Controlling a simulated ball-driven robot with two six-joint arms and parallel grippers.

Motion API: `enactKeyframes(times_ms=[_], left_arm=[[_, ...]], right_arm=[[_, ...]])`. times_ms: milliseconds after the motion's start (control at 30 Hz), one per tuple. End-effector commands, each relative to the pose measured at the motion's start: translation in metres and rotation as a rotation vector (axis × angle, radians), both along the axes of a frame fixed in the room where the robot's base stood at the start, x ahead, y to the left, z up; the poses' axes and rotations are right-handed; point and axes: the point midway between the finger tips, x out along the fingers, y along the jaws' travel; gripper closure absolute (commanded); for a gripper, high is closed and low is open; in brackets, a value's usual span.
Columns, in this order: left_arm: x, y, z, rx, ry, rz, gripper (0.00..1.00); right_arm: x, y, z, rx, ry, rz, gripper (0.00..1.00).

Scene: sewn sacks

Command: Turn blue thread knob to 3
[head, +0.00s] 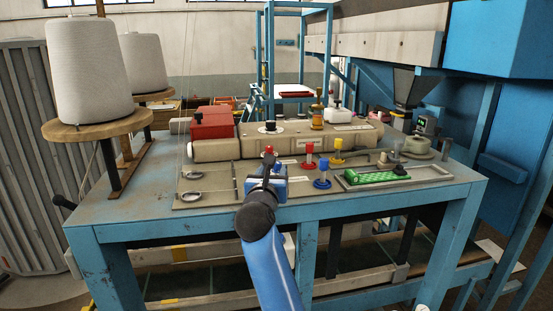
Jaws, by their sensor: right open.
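The blue thread knob (322,171) stands upright on the grey plate of the sewing machine table, right of my gripper. A red knob (309,158) and a yellow knob (338,152) stand close behind it. Any numbers around the blue knob are too small to read. My right gripper (269,160) reaches in from the bottom middle over the plate. It is open, left of the blue knob and apart from it. Small red parts show at its fingers; I cannot tell what they belong to. My left gripper is not in view.
The blue-framed table (120,228) carries the beige machine body (225,149) behind the knobs. A green piece in a tray (378,177) lies right of the blue knob. Large white thread cones (88,70) stand at left. Plate space left of my gripper is mostly clear.

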Motion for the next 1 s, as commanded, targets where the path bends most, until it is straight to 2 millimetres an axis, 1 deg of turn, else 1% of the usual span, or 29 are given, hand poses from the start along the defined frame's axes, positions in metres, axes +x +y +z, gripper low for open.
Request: enactKeyframes(times_ms=[33, 200, 400, 600, 867, 967, 1000], left_arm=[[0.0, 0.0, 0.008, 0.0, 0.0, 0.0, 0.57], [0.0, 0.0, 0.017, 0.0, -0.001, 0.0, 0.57], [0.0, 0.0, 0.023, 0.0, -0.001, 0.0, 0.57], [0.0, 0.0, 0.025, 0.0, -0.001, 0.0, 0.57], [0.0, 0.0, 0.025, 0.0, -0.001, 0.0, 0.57], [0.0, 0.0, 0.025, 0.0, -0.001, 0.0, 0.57], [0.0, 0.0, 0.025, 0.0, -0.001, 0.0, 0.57]], right_arm=[[0.009, -0.003, 0.004, -0.001, 0.002, -0.003, 0.51], [0.034, -0.007, 0.003, -0.002, 0.002, -0.003, 0.51], [0.051, -0.009, 0.002, 0.0, 0.001, -0.002, 0.51], [0.058, -0.01, 0.001, 0.0, 0.0, -0.001, 0.51], [0.059, -0.01, 0.0, 0.0, 0.0, -0.001, 0.51], [0.059, -0.01, 0.0, 0.0, 0.0, -0.001, 0.64], [0.059, -0.01, 0.0, 0.0, 0.0, -0.001, 0.71]])
